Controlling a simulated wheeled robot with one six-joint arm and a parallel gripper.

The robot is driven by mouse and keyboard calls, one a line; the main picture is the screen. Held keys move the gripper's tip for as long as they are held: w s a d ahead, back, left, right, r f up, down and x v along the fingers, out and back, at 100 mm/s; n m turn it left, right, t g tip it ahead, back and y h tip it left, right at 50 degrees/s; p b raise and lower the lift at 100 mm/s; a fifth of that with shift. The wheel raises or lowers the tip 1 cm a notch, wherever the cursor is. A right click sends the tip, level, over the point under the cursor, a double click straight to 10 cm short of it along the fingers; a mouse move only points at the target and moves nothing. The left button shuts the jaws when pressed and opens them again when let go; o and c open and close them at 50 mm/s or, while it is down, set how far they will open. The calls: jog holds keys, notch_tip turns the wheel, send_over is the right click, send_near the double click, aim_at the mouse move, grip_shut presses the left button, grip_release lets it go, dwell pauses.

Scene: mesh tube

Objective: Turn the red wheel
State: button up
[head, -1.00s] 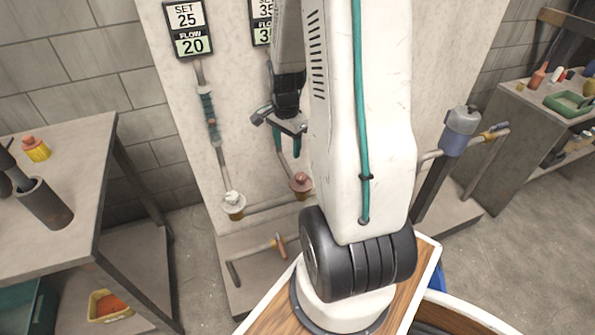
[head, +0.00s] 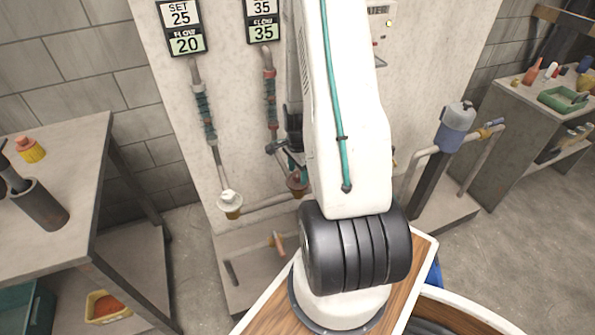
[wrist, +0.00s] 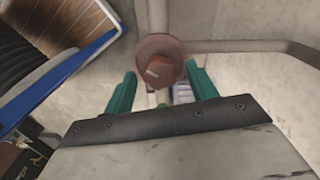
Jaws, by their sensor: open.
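The red wheel (head: 297,182) is a dull brownish-red knob low on the pale panel, on the second pipe from the left. My arm partly covers it in the head view. In the wrist view the red wheel (wrist: 160,62) has a small pale mark and appears between my green fingers. My gripper (wrist: 161,80) is open, one finger at each side of the wheel; I cannot tell whether they touch it. In the head view my gripper (head: 284,150) is just above the wheel, mostly behind my arm.
A white wheel (head: 230,201) sits left of the red one, under a display (head: 183,42) reading SET 25, FLOW 20. A workbench (head: 75,150) stands left and a shelf unit (head: 500,135) right. A blue-grey canister (head: 456,125) stands on a pipe at right.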

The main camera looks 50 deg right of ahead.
aim_at(298, 173)
jog(key=c, duration=1)
jog(key=shift+n, duration=1.5)
jog(key=o, duration=1)
notch_tip(298, 173, up, 8)
jog(key=shift+f, duration=0.1)
